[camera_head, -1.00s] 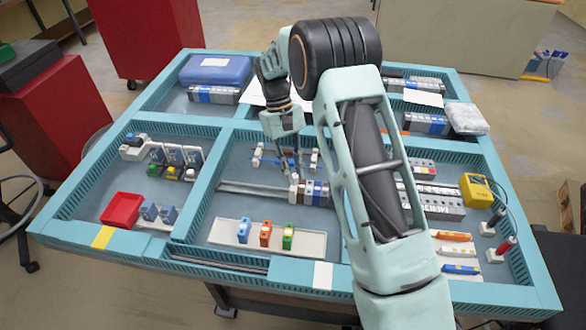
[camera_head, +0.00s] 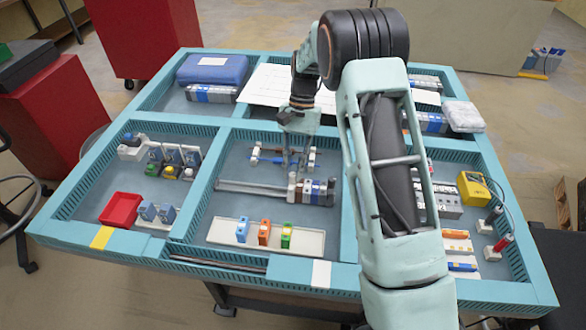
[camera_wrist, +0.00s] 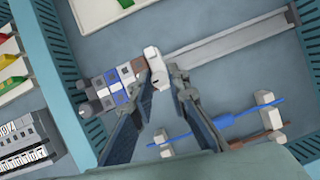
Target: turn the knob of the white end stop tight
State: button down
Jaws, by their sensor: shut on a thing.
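The white end stop (camera_wrist: 153,60) sits on the metal rail at the end of a row of terminal blocks in the wrist view. In the head view the white end stop (camera_head: 293,187) shows at the left end of the row. My gripper (camera_wrist: 161,76) is over it, with its fingertips on either side of the small pale knob (camera_wrist: 160,83). It is shut on the knob, which the fingers partly hide. In the head view my gripper (camera_head: 292,170) points down at the end stop from above.
Grey, white and blue blocks (camera_wrist: 118,82) stand on the rail next to the end stop. The bare rail (camera_wrist: 230,37) runs off the other way. A blue rod on white supports (camera_wrist: 245,117) lies close to my fingers. Blue tray walls (camera_head: 213,165) border the compartment.

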jog(key=shift+m, duration=0.5)
jog(key=c, duration=1.8)
grip_release()
jog(key=shift+c, duration=0.2)
jog(key=v, duration=1.2)
jog(key=shift+s+d, duration=0.2)
